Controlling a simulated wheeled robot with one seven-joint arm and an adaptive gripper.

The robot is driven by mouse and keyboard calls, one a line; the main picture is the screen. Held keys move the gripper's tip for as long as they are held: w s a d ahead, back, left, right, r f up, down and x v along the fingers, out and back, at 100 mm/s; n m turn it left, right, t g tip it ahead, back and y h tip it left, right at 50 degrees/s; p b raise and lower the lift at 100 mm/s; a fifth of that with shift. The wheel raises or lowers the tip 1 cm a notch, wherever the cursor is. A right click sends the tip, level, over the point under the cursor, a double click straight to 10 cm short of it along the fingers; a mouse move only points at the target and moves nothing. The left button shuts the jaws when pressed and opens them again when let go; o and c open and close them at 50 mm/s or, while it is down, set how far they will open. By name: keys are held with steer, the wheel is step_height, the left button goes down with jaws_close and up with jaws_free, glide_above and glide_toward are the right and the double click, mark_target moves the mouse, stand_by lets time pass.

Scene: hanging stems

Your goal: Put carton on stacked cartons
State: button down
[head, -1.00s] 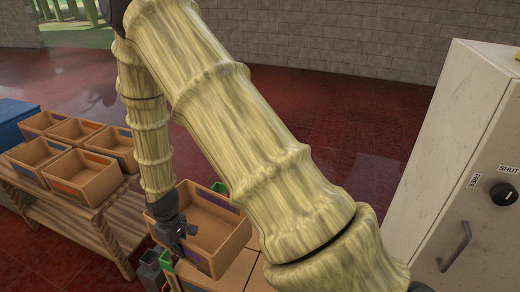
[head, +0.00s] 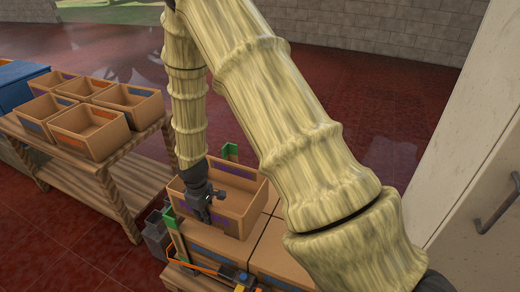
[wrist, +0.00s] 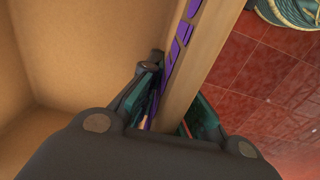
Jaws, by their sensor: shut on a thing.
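My gripper (head: 208,200) is shut on the wall of an open-topped brown carton (head: 252,207) with purple labels. In the wrist view the carton wall (wrist: 203,75) runs between the two fingers (wrist: 170,108), with its purple marking beside one finger. The held carton looks upright and empty, directly above the stacked cartons (head: 278,262). I cannot tell whether its base touches them. The stacked cartons stand side by side between green corner guides (head: 230,151), partly hidden by the held carton and my arm.
Grey containers (head: 157,232) stand left of the stack. A pale cabinet (head: 455,160) is at the right. A coiled hose (wrist: 285,12) shows in the wrist view.

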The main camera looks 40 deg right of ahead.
steer(key=shift+f+b, duration=0.55)
steer(key=shift+f, duration=4.6)
steer(key=c, duration=1.6)
jaws_free()
steer(key=shift+c, duration=0.2)
step_height(320, 180, up, 12)
steer(key=p, duration=0.1)
steer(key=shift+s+a, duration=0.1)
